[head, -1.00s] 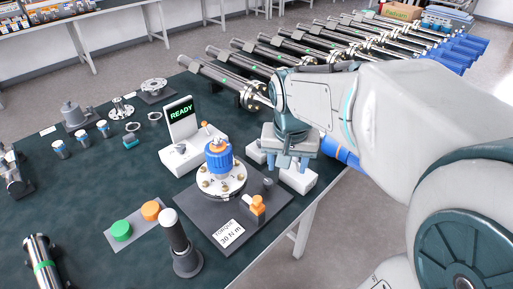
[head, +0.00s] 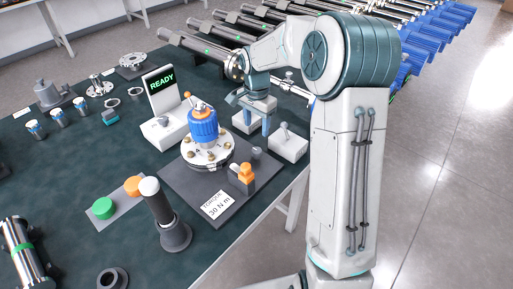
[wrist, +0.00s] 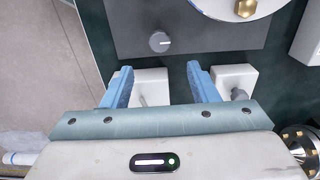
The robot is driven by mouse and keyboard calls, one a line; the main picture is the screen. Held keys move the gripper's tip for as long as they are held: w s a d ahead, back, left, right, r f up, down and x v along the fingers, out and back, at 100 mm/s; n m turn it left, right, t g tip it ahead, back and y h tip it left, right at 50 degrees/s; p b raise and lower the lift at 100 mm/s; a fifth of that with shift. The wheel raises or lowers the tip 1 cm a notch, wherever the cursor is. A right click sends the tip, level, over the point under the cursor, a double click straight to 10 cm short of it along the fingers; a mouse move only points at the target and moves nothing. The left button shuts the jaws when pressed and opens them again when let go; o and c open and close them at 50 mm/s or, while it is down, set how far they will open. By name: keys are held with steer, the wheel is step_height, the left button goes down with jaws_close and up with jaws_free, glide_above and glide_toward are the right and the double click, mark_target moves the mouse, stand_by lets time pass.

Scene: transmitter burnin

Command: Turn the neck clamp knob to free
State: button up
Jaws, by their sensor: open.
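A small round grey knob (head: 256,153) stands on the dark fixture plate (head: 188,187) and may be the neck clamp knob; no label for it is readable. It also shows in the wrist view (wrist: 159,42), with a light pointer mark, ahead of the fingertips and roughly centred between them. On the plate a blue-capped unit (head: 203,128) sits on a round flange with brass bolts. My gripper (head: 257,120) is open and empty, pointing down behind the plate, over the white blocks. In the wrist view its blue fingers (wrist: 160,70) are apart with nothing between them.
White blocks with small levers (head: 287,147) stand close by the fingers at the table's right edge. Long metal tubes (head: 205,45) lie behind.

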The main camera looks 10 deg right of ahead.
mark_target(257, 150)
step_height(257, 150, down, 10)
steer(key=shift+f, duration=0.25)
steer(key=c, duration=1)
